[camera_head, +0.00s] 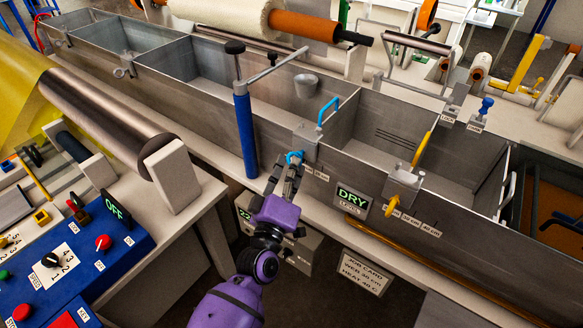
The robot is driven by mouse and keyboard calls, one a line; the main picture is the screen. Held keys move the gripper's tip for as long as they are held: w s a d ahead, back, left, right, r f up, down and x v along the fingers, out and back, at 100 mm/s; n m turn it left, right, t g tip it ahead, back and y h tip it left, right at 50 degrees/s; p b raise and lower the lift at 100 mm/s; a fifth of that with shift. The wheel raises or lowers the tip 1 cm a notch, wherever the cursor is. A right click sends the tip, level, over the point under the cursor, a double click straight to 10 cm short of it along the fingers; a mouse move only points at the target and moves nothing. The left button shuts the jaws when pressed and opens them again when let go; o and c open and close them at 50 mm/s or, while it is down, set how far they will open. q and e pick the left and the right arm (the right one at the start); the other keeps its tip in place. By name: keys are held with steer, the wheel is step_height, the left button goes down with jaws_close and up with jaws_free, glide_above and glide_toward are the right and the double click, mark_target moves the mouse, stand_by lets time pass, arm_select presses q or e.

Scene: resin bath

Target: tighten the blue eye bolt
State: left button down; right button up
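The blue eye bolt (294,157) sticks out at the front of a grey clamp block on the near wall of the long metal bath. A blue lever handle (328,111) rises from the same block. My purple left arm comes up from the bottom of the view. Its dark gripper (287,172) is at the eye bolt, with the fingertips just below and beside it. The fingers partly overlap the bolt, so I cannot tell whether they are closed on it or only near it. My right gripper is not in view.
A second block with a yellow handle (421,149) and yellow eye bolt (392,206) sits to the right. A blue post (245,131) stands close left of the gripper. A DRY display (352,200) hangs on the bath front. A blue control panel (80,258) is at lower left.

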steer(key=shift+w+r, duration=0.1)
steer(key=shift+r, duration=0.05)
